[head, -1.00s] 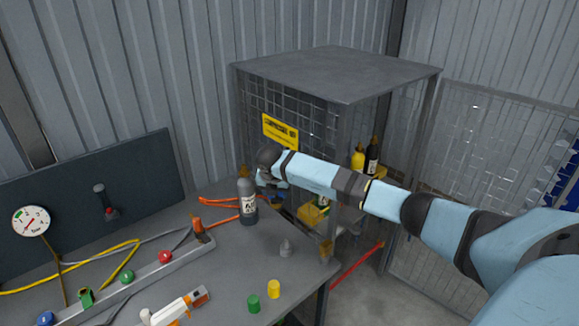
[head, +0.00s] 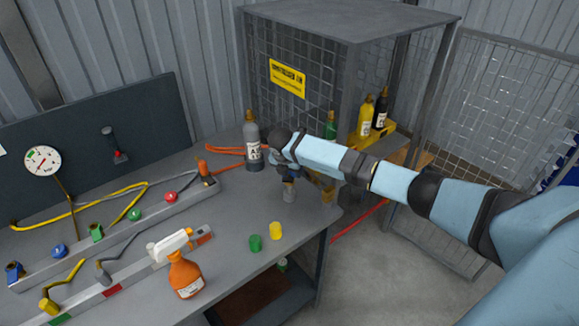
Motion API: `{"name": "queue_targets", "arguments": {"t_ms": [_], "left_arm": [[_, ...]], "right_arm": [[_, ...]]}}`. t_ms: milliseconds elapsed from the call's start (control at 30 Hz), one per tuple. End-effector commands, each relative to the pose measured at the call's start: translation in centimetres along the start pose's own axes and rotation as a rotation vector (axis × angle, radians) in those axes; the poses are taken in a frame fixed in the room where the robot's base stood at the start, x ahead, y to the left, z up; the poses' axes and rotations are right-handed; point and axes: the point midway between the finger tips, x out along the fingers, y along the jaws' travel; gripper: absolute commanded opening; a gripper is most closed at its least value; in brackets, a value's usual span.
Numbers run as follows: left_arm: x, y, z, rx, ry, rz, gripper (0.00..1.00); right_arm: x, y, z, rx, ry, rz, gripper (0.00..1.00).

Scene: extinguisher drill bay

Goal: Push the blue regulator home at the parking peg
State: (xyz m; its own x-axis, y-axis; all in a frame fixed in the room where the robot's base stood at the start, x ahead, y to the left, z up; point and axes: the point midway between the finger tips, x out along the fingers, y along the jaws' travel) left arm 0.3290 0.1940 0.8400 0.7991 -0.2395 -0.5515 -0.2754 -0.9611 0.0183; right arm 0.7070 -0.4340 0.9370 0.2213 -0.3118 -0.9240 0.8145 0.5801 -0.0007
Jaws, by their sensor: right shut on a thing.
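My left gripper is not in view.
A grey bottle (head: 252,145) stands close left of my gripper. Green (head: 256,243) and yellow (head: 275,230) caps stand in front.

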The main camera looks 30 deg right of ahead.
Motion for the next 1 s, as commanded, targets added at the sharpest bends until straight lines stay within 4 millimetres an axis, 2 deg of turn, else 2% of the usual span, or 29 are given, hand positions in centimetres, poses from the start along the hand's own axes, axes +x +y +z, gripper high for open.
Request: {"name": "queue_targets", "arguments": {"t_ms": [1000], "left_arm": [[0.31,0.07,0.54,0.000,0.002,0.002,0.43]], "right_arm": [[0.71,0.04,-0.29,0.000,-0.001,0.002,0.31]]}}
